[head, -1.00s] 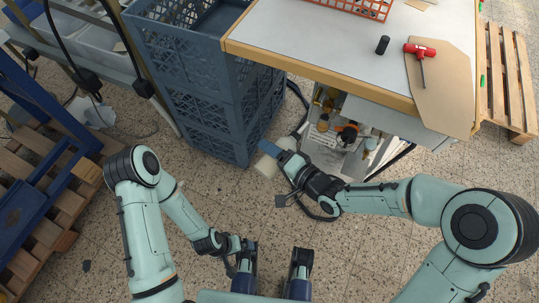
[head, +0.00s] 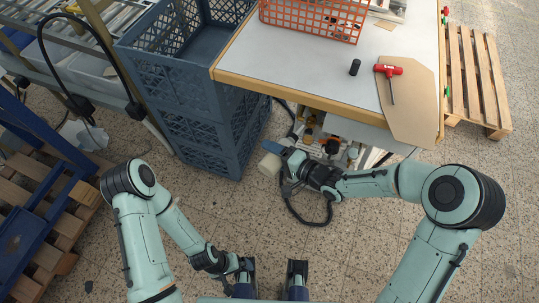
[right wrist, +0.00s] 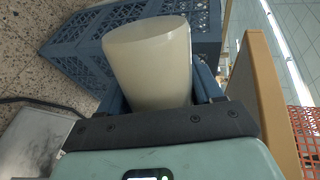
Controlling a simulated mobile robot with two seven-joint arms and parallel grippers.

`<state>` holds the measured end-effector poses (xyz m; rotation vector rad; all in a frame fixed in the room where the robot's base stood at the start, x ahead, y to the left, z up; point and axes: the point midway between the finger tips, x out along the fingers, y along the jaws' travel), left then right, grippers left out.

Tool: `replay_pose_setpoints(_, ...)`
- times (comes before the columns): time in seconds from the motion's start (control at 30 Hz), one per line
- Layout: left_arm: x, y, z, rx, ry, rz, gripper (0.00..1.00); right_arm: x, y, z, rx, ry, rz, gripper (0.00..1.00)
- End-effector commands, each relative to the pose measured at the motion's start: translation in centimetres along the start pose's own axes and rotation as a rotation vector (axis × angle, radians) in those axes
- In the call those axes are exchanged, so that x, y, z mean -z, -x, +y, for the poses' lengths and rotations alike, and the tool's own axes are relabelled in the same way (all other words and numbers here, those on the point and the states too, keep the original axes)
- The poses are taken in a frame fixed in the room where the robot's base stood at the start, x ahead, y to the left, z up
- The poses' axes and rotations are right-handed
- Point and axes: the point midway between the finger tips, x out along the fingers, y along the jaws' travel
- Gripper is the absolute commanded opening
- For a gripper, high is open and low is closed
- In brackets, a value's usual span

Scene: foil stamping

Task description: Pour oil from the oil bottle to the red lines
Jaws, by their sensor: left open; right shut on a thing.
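My right gripper (head: 282,157) is shut on a pale, cream-coloured cylindrical container (head: 269,165), likely the oil bottle. It hangs above the floor beside the stacked blue crates. In the right wrist view the container (right wrist: 150,62) lies between the fingers, its broad rounded end outward; no label shows and I cannot tell its fill. My left gripper (head: 243,268) is low at the bottom of the head view, open, with nothing seen in it. I see no red lines in either view.
A white-topped workbench (head: 300,65) carries an orange basket (head: 310,22), a black cylinder (head: 354,67) and a red-handled tool (head: 388,70). Several bottles (head: 332,146) stand under it.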

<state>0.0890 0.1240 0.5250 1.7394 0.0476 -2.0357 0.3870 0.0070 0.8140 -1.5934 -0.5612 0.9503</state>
Motion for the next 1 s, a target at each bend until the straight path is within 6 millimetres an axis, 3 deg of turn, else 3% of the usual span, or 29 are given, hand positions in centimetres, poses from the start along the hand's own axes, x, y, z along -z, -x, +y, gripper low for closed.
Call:
replay_pose_setpoints(0.6, -0.4, 3.8, 1.2, 0.002, 0.0, -0.01, 1.0, 4.6, 0.1, -0.3, 0.002, -0.025, -0.005, 0.2)
replay_pose_setpoints(1.0, -0.4, 4.2, 1.3, 0.001, -0.001, -0.008, 1.0, 5.1, 0.1, -0.1, 0.002, -0.027, -0.008, 0.2)
